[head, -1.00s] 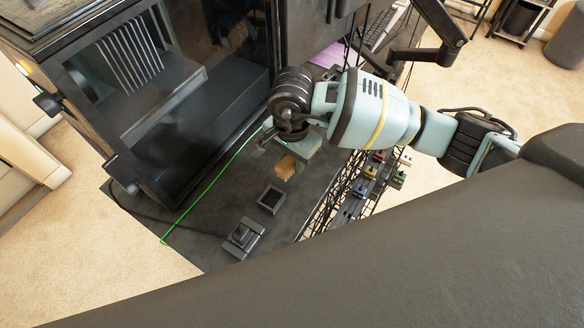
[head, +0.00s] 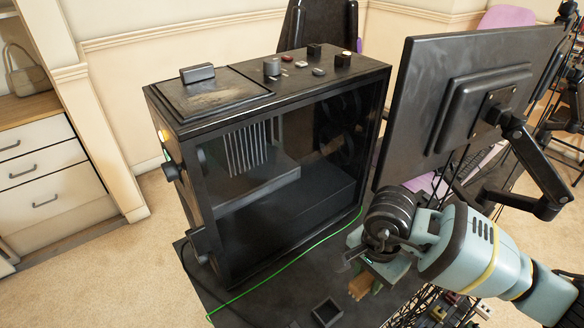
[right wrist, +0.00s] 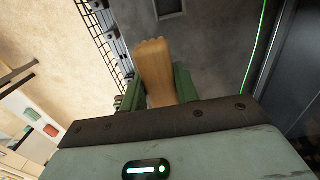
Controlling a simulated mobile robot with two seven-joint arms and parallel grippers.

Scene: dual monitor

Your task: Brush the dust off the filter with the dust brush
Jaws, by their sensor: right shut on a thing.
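The dust brush (head: 358,287) shows as a tan wooden piece below my right gripper (head: 376,276) in the head view. In the right wrist view the wooden piece (right wrist: 155,72) stands between the green fingers of my right gripper (right wrist: 158,88), which is shut on it. Its bristles cannot be made out. The filter (head: 208,92) is a dark flat panel on the left part of the computer case's top, with a pale brownish dust patch on it. My right gripper is low in front of the case, well below and right of the filter. My left gripper is not in view.
The black computer case (head: 330,85) has a glass side and several small objects on top. A dark block (head: 198,73) sits at the filter's back edge. A monitor (head: 470,90) on an arm stands right of the case, above my right arm. A small square tray (head: 326,312) lies in front.

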